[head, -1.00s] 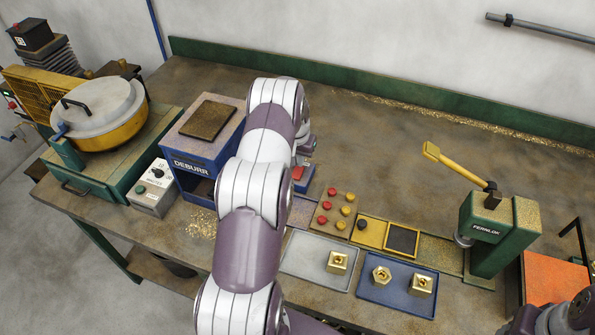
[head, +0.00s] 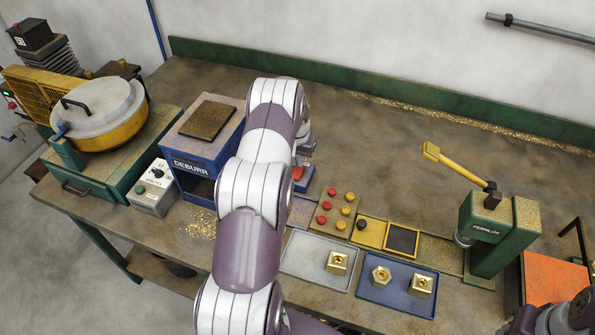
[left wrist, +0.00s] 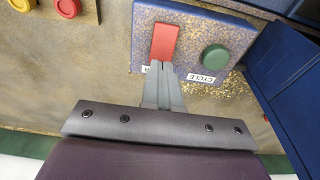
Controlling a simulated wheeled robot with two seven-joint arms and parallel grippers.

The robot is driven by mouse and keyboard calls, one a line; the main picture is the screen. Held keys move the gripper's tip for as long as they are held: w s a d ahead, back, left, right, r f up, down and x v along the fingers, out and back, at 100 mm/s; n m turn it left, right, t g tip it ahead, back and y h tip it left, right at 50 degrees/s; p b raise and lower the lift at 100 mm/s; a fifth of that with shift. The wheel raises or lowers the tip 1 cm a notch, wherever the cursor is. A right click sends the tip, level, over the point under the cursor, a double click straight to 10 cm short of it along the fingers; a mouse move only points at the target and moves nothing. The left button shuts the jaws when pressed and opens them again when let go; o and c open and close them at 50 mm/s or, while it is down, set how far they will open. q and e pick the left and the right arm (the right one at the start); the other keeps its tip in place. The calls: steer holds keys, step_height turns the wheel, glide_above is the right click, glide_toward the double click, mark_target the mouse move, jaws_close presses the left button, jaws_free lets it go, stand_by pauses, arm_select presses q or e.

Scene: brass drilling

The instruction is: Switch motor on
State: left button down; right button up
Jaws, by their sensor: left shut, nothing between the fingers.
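A red rocker switch (left wrist: 164,42) and a green button (left wrist: 215,57) marked CYCLE sit on a speckled blue control box (left wrist: 189,32) in the left wrist view. My left gripper (left wrist: 160,66) is shut and empty. Its closed fingertips are at the lower edge of the red switch and partly cover the label below it; I cannot tell whether they touch. In the head view the control box (head: 308,188) and red switch (head: 298,173) show just right of my left arm, which hides part of the box. My right gripper's fingers are not in view.
The blue DEBURR machine (head: 203,150) stands left of my left arm. A plate with several red and yellow knobs (head: 333,212) lies right of the control box. Trays with brass parts lie in front (head: 310,275). A green FERNLOK press (head: 490,230) stands at right.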

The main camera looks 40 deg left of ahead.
arm_select(q)
steer(key=shift+f+b, duration=0.8)
steer(key=shift+f, duration=0.2)
stand_by(0.4)
steer(key=shift+r, duration=0.1)
steer(key=shift+r+p, duration=0.45)
steer(key=shift+r, duration=0.1)
step_height(320, 180, up, 6)
steer(key=p, duration=0.3)
steer(key=shift+f, duration=0.1)
steer(key=shift+w, duration=0.1)
